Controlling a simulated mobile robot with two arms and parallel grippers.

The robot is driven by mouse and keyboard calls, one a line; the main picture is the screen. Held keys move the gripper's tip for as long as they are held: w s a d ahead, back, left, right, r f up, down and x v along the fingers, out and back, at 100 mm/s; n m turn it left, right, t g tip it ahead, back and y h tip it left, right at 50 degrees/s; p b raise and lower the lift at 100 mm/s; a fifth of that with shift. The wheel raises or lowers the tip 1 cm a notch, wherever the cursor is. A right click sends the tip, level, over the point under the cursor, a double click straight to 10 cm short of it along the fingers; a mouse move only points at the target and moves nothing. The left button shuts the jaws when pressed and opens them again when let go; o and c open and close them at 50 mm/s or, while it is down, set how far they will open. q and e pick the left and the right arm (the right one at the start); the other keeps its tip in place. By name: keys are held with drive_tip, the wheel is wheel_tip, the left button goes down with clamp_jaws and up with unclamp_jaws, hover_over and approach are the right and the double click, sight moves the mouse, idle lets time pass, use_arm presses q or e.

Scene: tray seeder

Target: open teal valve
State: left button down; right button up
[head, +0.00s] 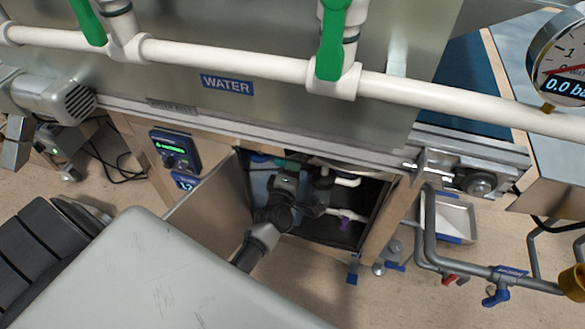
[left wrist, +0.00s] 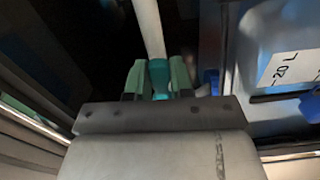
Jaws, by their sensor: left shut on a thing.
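The teal valve (left wrist: 158,76) shows in the left wrist view as a teal handle on a white pipe. My left gripper (left wrist: 159,82) is shut on the valve handle, with one finger on each side of it. In the head view my left arm reaches into the open cabinet under the machine. The left gripper (head: 289,166) is deep inside there, and the arm and shadow hide most of the valve. My right gripper is in neither view.
The cabinet door (head: 215,205) stands open left of my arm. A blue container (left wrist: 270,45) marked 20 L is close on the right in the left wrist view. A purple valve (head: 345,222) sits lower right in the cabinet. White water pipe (head: 220,58) runs above.

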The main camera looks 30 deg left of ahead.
use_arm(q)
drive_tip(key=shift+r+n, duration=0.2)
drive_tip(key=shift+n, duration=0.2)
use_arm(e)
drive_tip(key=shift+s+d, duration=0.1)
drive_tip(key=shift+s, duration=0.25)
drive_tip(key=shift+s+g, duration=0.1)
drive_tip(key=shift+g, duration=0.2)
use_arm(q)
drive_tip(key=c, duration=1)
unclamp_jaws()
drive_tip(key=shift+s, duration=0.15)
drive_tip(key=p+v, duration=0.1)
drive_tip(key=v, duration=0.9)
drive_tip(key=shift+s+p, duration=0.3)
drive_tip(key=shift+p, duration=0.1)
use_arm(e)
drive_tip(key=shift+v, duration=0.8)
